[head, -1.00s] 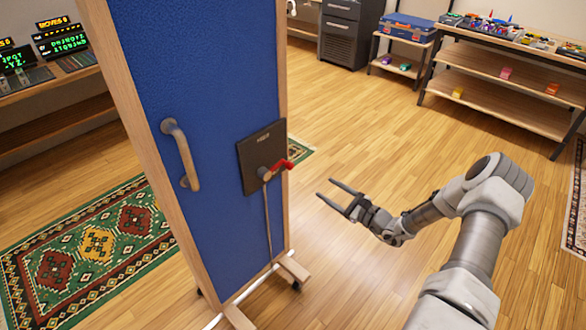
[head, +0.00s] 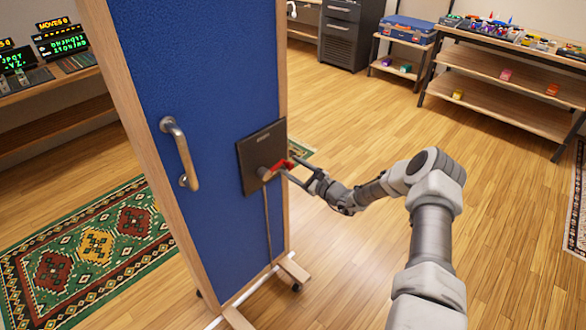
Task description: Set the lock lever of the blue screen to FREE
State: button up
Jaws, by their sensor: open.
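The blue screen (head: 185,75) stands upright at the left centre in a wooden frame. A dark square lock plate (head: 250,148) sits on its right side; any lettering on it is too small to read. A lock lever (head: 280,167) with a red grip projects from the plate toward the right. My gripper (head: 288,168) is open, with its two fingers reaching from the right to the lever's red end. The fingers partly cover the red grip. I cannot tell whether they touch it.
A metal pull handle (head: 180,152) is on the screen, left of the plate. The screen stands on a wheeled foot (head: 293,270). A green patterned rug (head: 95,245) lies at left. Wooden shelves (head: 500,105) stand at the back right. The floor at right is open.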

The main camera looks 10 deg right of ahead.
grip_shut()
dwell(1.4)
